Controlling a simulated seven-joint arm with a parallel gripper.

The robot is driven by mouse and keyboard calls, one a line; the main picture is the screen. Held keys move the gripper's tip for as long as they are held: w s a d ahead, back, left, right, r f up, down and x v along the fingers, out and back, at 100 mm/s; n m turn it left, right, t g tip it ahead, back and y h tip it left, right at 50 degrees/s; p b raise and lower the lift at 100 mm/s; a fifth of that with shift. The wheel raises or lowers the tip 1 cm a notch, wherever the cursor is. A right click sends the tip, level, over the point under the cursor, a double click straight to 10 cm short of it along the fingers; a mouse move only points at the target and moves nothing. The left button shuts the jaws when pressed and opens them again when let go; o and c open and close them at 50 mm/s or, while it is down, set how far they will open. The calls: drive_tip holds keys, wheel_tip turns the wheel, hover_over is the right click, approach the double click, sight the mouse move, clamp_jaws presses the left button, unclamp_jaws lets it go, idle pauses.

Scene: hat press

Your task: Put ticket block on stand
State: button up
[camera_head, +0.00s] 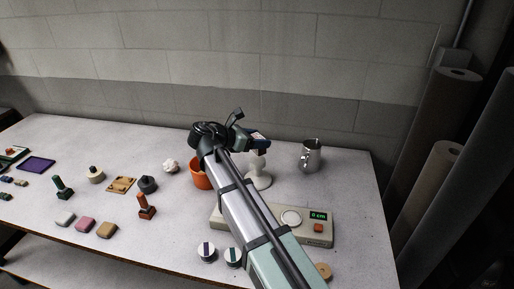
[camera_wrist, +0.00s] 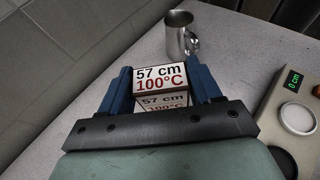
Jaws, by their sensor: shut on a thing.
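The ticket block (camera_wrist: 160,78) is a small white-faced block marked "57 cm" and "100°C" in the wrist view. My gripper (camera_wrist: 162,88) is shut on it, with one blue finger on each side. In the head view my gripper (camera_head: 254,138) holds the block above the table, over or close to a white pedestal stand (camera_head: 260,178). My arm and gripper hide part of the stand's top. I cannot tell whether block and stand touch. The stand does not show in the wrist view, where the block and gripper cover the middle.
A metal mug (camera_head: 311,156) stands right of the stand, and an orange pot (camera_head: 200,174) stands left. A beige device (camera_head: 318,232) reading "0 cm" lies in front, partly behind my arm. Stamps, pads and small blocks cover the left table. The wall is close behind.

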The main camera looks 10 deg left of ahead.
drive_tip(key=shift+f, duration=1.7)
drive_tip(key=shift+f, duration=0.1)
drive_tip(key=o, duration=1.1)
drive_tip(key=v, duration=1.2)
